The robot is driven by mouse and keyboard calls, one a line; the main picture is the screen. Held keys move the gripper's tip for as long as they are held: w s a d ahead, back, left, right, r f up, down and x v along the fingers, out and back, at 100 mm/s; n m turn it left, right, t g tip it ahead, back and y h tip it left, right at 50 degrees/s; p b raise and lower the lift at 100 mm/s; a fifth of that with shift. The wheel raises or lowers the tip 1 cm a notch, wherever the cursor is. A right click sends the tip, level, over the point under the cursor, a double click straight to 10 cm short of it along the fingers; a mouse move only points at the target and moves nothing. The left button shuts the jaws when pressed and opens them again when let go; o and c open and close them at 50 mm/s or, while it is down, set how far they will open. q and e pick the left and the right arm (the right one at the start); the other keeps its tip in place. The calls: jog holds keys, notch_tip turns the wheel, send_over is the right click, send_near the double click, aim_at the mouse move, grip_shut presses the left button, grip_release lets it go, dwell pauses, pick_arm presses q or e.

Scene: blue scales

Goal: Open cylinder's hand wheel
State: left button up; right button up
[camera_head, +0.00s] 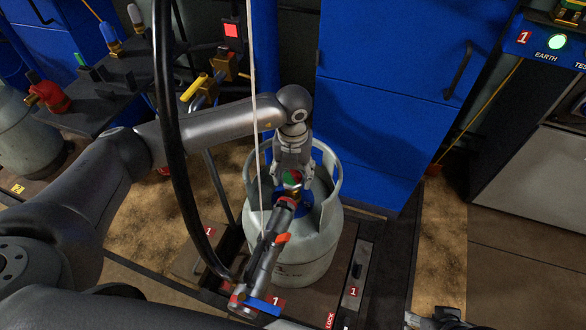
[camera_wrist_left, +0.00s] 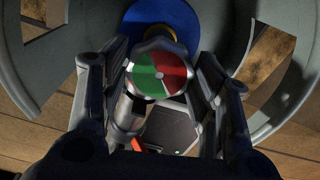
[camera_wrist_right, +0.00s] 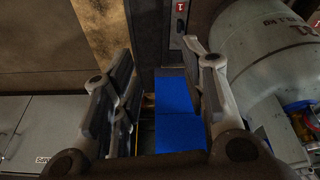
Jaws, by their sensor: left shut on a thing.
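The grey gas cylinder (camera_head: 315,245) stands upright in front of the blue cabinet, with an open collar around its top. Its hand wheel (camera_wrist_left: 160,75), green on one side and red on the other, also shows in the head view (camera_head: 291,177). My left gripper (camera_head: 291,172) reaches down inside the collar and is shut on the hand wheel, with one finger on each side of it in the left wrist view (camera_wrist_left: 157,66). My right gripper (camera_wrist_right: 158,60) is open and empty, away from the cylinder; only a bit of it shows at the head view's bottom edge.
A black hose (camera_head: 165,120) and a pale cord (camera_head: 254,100) pass in front of the cylinder. A black and red fitting (camera_head: 268,255) lies across its front. The blue cabinet (camera_head: 375,140) stands close behind. Another cylinder (camera_head: 30,140) is at the left.

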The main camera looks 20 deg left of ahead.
pick_arm(q)
jog(key=shift+r+n, duration=0.2)
jog(key=shift+n, duration=0.3)
jog(key=n+p, duration=0.2)
jog(key=n, duration=0.1)
jog(key=shift+n, duration=0.3)
jog(key=n+p, duration=0.2)
jog(key=n, duration=0.1)
jog(key=shift+f, duration=0.1)
jog(key=shift+n+p, duration=0.35)
jog(key=shift+n, duration=0.05)
pick_arm(e)
notch_tip(320, 180, down, 17)
jog(key=g, duration=0.1)
jog(key=shift+a+r, duration=0.2)
jog(key=shift+w, duration=0.1)
pick_arm(q)
jog(key=o, duration=1)
jog(key=shift+f, duration=0.1)
